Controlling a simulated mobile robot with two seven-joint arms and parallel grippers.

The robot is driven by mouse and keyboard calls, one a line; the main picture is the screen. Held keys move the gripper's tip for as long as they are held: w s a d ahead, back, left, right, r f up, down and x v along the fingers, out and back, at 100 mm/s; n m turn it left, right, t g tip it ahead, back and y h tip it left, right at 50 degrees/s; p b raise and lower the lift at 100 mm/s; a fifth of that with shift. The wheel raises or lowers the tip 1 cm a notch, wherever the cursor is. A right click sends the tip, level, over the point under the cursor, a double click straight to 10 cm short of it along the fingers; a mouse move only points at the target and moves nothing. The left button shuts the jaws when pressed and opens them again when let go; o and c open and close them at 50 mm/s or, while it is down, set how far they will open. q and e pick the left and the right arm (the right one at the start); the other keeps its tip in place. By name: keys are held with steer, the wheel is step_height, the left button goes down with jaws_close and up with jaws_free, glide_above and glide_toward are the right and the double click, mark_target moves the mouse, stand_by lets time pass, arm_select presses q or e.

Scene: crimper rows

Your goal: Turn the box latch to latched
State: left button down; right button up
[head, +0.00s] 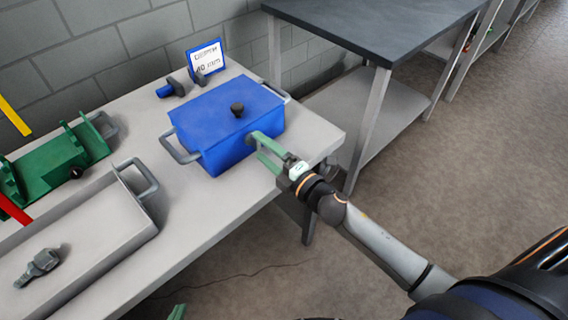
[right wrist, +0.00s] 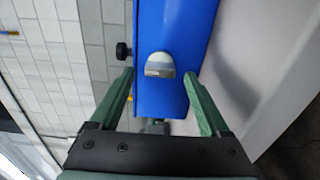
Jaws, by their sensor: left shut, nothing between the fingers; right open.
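The blue box (head: 205,115) stands on the light table with its lid closed and a dark knob (head: 238,110) on top. In the right wrist view, the box's blue face (right wrist: 172,20) carries a pale grey rounded latch (right wrist: 159,64). My right gripper (head: 262,147) is open at the box's front face; in the right wrist view (right wrist: 159,76) its green fingers stand either side of the latch, apparently not gripping it. In the head view the gripper hides the latch. My left gripper (head: 177,312) shows only green fingertips at the bottom edge, shut and empty, away from the box.
A sign (head: 206,60) reading "DEPTH 40 mm" and a blue-and-black tool (head: 172,88) stand behind the box. A grey tray (head: 100,240) with a metal part (head: 40,266) and a green fixture (head: 55,165) lie left. A dark-topped bench (head: 370,28) stands at the back right.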

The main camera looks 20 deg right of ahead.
arm_select(q)
steer(key=shift+w+d+b, duration=0.15)
steer(key=shift+d+b, duration=0.05)
steer(key=shift+b, duration=0.2)
arm_select(e)
steer(key=v, duration=1.1)
steer(key=shift+s, duration=0.2)
arm_select(q)
steer(key=shift+f, duration=0.15)
steer(key=s+a+r+y+p, duration=0.1)
steer(key=s+a+r+p, duration=0.1)
steer(key=r+p, duration=0.6)
steer(key=a+p, duration=0.1)
steer(key=p, duration=0.2)
steer(key=shift+a+r+n+p, duration=0.25)
steer(key=shift+n+p, duration=0.05)
steer(key=shift+p, duration=0.05)
arm_select(e)
steer(key=s+a+f+m+g+h, duration=0.1)
steer(key=s+f+m+g+h, duration=0.1)
steer(key=s+m, duration=0.4)
steer(key=s+a+f+m+g+h, duration=0.1)
steer(key=s+f+m+g, duration=0.4)
steer(key=m, duration=0.9)
step_height(320, 180, down, 2)
steer(key=shift+s+a+g+h, duration=0.3)
steer(key=shift+s+a+h, duration=0.1)
steer(key=shift+s, duration=0.5)
